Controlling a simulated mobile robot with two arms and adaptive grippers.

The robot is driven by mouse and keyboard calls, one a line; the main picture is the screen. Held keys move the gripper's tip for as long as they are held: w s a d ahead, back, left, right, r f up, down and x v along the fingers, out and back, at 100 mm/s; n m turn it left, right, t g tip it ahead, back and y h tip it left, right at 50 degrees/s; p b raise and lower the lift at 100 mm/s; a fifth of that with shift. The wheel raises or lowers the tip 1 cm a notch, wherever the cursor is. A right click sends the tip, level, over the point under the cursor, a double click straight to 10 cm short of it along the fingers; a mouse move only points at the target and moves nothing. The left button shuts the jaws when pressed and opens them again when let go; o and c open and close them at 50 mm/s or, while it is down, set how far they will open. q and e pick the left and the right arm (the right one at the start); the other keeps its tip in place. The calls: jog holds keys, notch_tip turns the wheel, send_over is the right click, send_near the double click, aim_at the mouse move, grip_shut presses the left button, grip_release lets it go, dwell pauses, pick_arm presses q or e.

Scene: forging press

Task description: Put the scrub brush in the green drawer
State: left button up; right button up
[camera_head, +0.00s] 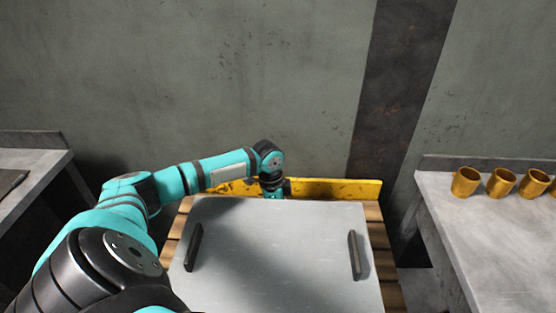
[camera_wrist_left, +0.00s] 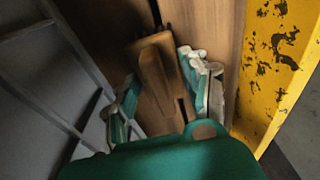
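In the left wrist view a brown wooden piece (camera_wrist_left: 158,75), which looks like the scrub brush, lies between the two fingers of my left gripper (camera_wrist_left: 162,100). The fingers are apart. The right finger is close beside the wood, and a gap shows on the left side. I cannot tell whether either finger touches it. In the head view my left arm reaches over to the far edge of a grey plate, and the gripper is mostly hidden behind that edge. The brush does not show there. No green drawer is visible. My right gripper is out of view.
The grey plate (camera_head: 275,255) with two dark handles sits on a wooden pallet (camera_head: 376,236). A yellow rail (camera_head: 335,188) runs along the back, close to the gripper. A grey table (camera_head: 470,220) at right holds several brass cups (camera_head: 502,182). Another table (camera_head: 40,165) stands at left.

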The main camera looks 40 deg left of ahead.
pick_arm(q)
jog(key=c, duration=0.7)
jog(key=shift+r, duration=0.1)
